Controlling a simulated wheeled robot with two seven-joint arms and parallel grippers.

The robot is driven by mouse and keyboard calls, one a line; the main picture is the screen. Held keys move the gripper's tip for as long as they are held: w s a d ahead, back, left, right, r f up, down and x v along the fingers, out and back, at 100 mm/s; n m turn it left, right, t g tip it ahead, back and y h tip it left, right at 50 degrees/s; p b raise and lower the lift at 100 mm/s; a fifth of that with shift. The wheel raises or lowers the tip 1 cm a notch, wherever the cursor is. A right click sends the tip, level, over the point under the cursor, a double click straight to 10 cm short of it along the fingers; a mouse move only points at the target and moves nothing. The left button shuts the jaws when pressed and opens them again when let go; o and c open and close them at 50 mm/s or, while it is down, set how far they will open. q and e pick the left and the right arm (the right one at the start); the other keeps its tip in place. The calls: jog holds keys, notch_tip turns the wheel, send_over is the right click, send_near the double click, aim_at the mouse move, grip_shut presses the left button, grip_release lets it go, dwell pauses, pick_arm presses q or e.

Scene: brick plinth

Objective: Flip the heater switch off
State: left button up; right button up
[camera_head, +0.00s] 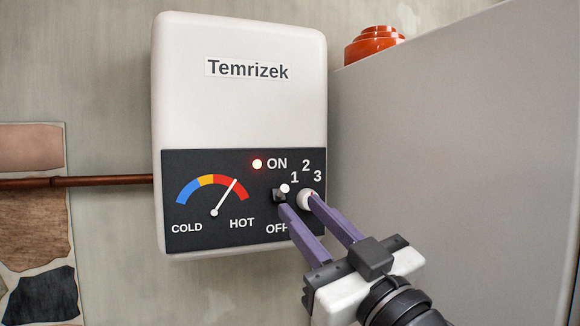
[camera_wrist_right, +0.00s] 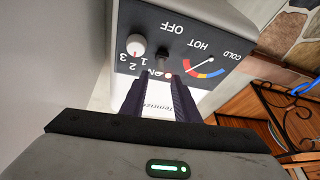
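The white heater (camera_head: 240,85) hangs on the wall with a dark control panel. Its toggle switch (camera_head: 280,194) sits between the ON and OFF labels, its pale tip tilted toward ON. In the right wrist view the fingertips (camera_wrist_right: 158,80) point at the switch (camera_wrist_right: 170,66), partly hidden; contact cannot be told. My left gripper is not in view.
The round knob (camera_wrist_right: 136,45) with numbers 1, 2, 3 sits close beside the switch. A temperature dial (camera_head: 214,212) points into its red part. A large grey surface (camera_head: 470,150) stands to the right. A copper pipe (camera_head: 100,181) runs in from the left.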

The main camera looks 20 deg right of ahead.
aim_at(286, 192)
jog(key=shift+x, duration=2.6)
grip_shut()
